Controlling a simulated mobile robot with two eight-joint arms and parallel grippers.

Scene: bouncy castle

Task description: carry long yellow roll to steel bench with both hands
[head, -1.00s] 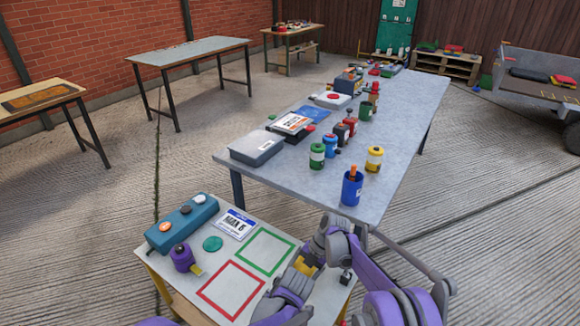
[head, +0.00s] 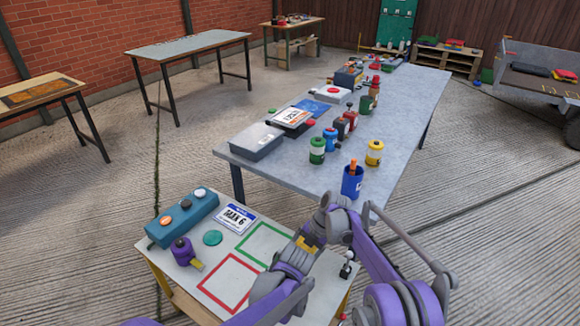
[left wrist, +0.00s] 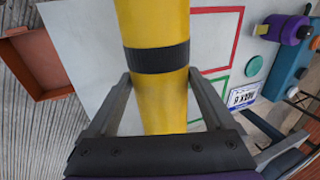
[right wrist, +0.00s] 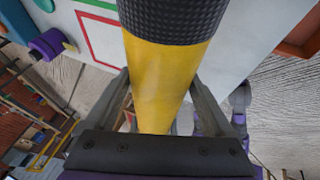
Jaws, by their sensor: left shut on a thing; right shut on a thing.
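The long yellow roll shows in both wrist views. In the left wrist view my left gripper (left wrist: 155,105) is shut on the yellow roll (left wrist: 160,105), just behind a black band around it. In the right wrist view my right gripper (right wrist: 165,100) is shut on the yellow roll (right wrist: 160,75), close to a black ribbed section. In the head view the roll and both gripper tips are out of sight. A long grey metal-looking bench (head: 405,110) stands ahead, and a bare grey-topped table (head: 190,44) stands farther left. I cannot tell which is the steel bench.
A small table (head: 205,265) with red and green outlines, a teal box and a purple object stands close at lower left. The grey bench holds cans, boxes and a blue cup (head: 352,181). A brown-topped table (head: 40,95) is at far left. Concrete floor lies clear between.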

